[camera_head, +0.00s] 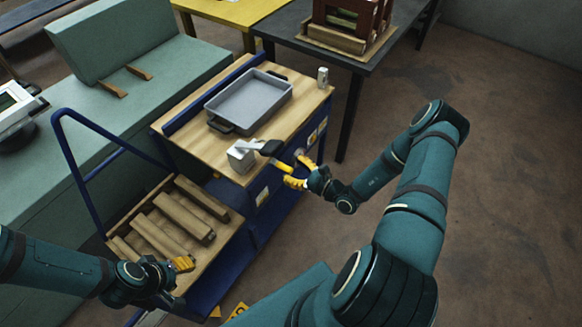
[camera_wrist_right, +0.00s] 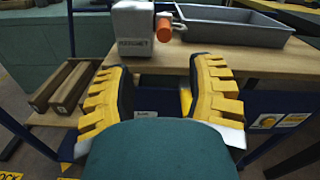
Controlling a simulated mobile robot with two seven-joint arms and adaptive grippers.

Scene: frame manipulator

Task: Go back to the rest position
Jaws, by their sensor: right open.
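My right gripper (camera_head: 293,174) is open and empty at the near right edge of the wooden-topped workbench. In the right wrist view its two yellow padded fingers (camera_wrist_right: 160,92) are spread apart with nothing between them. A pale block-shaped tool (camera_head: 241,156) with a dark-ended handle stands on the bench corner just beyond the right gripper; in the wrist view it is a grey box with an orange cylinder. My left gripper (camera_head: 183,264) is at the lower left, over the edge of the lower shelf; its fingers are partly hidden and their opening is unclear.
A grey tray (camera_head: 225,104) lies on the bench top (camera_head: 195,136). A small pale object (camera_head: 323,77) stands at the far bench corner. Several wooden beams (camera_head: 157,236) lie on the lower shelf beside a blue rail (camera_head: 112,138). Open floor (camera_head: 500,190) lies to the right.

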